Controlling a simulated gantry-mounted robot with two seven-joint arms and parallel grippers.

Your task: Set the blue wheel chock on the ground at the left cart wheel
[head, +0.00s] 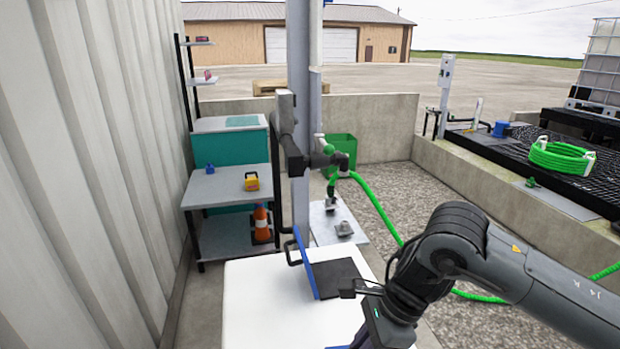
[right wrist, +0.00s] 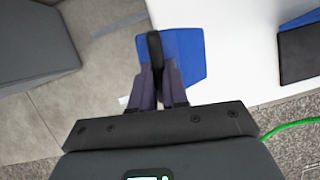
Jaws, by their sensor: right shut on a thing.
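The blue wheel chock (right wrist: 188,60) shows in the right wrist view with a black handle (right wrist: 154,48). My right gripper (right wrist: 158,75) is shut on that handle, and the chock hangs beside the edge of a white surface (right wrist: 230,40). In the head view my right gripper (head: 366,338) is at the bottom edge, mostly cut off, near the front of the white top (head: 250,295). A second blue piece (head: 304,262) with a black handle and a black flat face (head: 336,278) rests on that top. No cart wheel is recognisable. My left gripper is not in view.
Grey paved ground (right wrist: 100,75) lies left of the chock in the wrist view, with a dark grey block (right wrist: 32,45) at the upper left. A green hose (head: 375,205) crosses the gravel.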

